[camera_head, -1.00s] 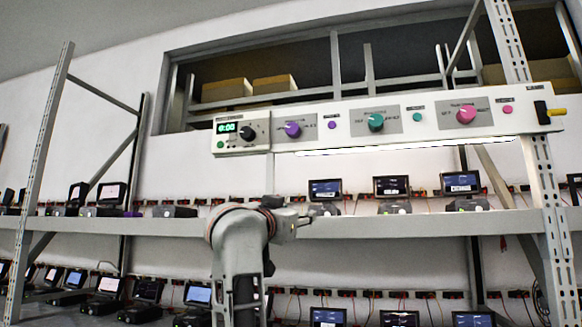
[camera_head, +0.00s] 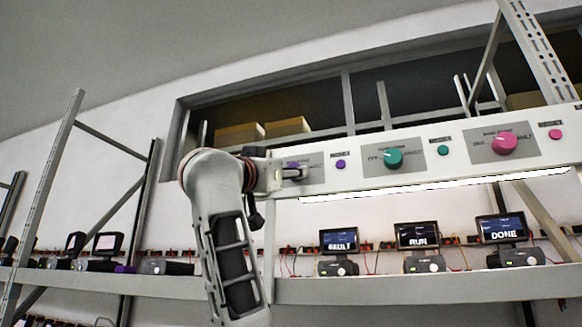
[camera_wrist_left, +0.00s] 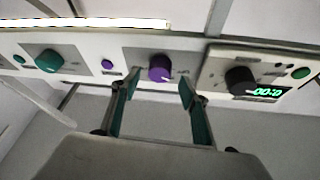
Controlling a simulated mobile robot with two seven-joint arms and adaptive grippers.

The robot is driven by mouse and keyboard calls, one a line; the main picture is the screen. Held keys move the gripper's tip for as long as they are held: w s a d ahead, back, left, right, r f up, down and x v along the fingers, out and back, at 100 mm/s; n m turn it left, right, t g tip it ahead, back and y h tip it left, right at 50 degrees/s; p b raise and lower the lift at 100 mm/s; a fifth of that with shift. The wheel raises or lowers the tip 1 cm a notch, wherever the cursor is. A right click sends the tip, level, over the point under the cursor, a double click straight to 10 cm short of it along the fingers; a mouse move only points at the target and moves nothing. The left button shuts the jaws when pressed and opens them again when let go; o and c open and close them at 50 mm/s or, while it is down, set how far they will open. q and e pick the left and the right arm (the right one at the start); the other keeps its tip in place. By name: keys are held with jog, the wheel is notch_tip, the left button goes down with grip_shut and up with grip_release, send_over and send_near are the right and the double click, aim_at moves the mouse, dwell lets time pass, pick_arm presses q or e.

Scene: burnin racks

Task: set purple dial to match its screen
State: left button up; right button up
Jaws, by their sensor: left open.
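The purple dial (camera_wrist_left: 160,68) is on the white panel in the left wrist view, with a short pale mark on its face. My left gripper (camera_wrist_left: 158,90) is open, one finger on each side of the dial; I cannot tell whether they touch it. In the head view my left gripper (camera_head: 296,172) is at the panel and covers most of the dial. Below the panel, three screens stand on the shelf: the left one (camera_head: 339,240) reads FAULT, the middle one (camera_head: 417,235) RUN, the right one (camera_head: 502,228) DONE. My right gripper is out of view.
The white panel (camera_head: 450,160) also carries a teal dial (camera_head: 393,158), a pink dial (camera_head: 504,143) and small buttons, including a purple button (camera_head: 340,164). A black knob (camera_wrist_left: 240,80) and green display (camera_wrist_left: 268,92) sit beside the purple dial. A shelf (camera_head: 400,288) runs below.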

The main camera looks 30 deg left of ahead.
pick_arm(q)
jog(key=x, duration=0.3)
jog(key=shift+p, duration=0.4)
jog(key=c, duration=1.1)
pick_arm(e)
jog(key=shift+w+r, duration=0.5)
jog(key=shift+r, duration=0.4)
